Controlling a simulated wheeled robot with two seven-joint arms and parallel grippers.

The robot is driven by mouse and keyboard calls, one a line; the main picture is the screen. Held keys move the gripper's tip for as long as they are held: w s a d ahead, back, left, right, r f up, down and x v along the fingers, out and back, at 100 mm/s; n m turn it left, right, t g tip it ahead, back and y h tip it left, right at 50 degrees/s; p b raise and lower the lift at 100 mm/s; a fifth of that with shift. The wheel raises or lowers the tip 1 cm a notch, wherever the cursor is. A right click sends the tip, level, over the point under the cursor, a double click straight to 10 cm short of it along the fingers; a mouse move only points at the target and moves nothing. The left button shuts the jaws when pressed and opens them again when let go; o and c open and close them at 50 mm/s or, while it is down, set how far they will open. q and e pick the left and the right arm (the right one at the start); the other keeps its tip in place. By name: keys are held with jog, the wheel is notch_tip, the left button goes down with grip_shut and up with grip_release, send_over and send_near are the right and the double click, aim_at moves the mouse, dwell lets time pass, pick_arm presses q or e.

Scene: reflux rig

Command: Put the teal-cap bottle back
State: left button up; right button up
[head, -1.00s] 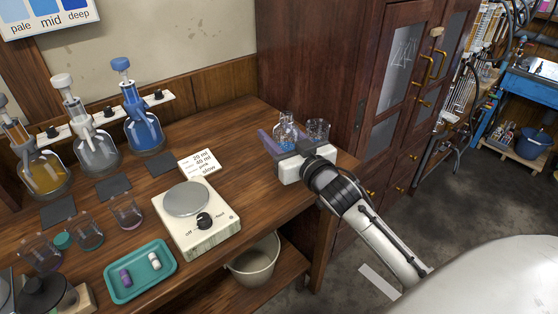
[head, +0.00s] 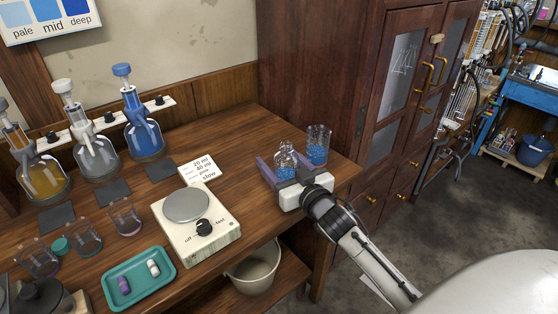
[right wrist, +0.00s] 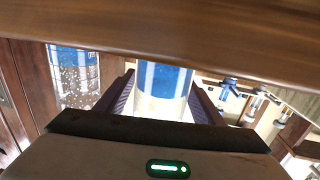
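My right gripper (head: 286,174) is shut on a small clear glass bottle (head: 286,158) with blue contents, at the right end of the wooden table. No cap shows on this bottle. A small round teal cap (head: 61,245) lies on the table at the left, among clear glasses. I cannot tell from here whether it belongs to the held bottle. My left gripper is not in view.
A beaker with blue contents (head: 318,148) stands just behind the held bottle. A scale-like device with a dial (head: 200,240), a teal tray (head: 140,292) and a card (head: 200,170) lie to the left. Three large dispenser bottles line the wall. A dark cabinet (head: 345,60) rises at the right.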

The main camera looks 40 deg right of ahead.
aim_at(292, 174)
jog(key=shift+r, duration=0.2)
jog(key=shift+s+f, duration=0.1)
jog(key=shift+s, duration=0.25)
jog(key=s, duration=0.3)
jog(key=s+a, duration=0.1)
jog(key=s, duration=0.7)
jog(key=shift+s+a+r, duration=0.15)
jog(key=shift+a+r, duration=0.05)
jog(key=shift+r, duration=0.15)
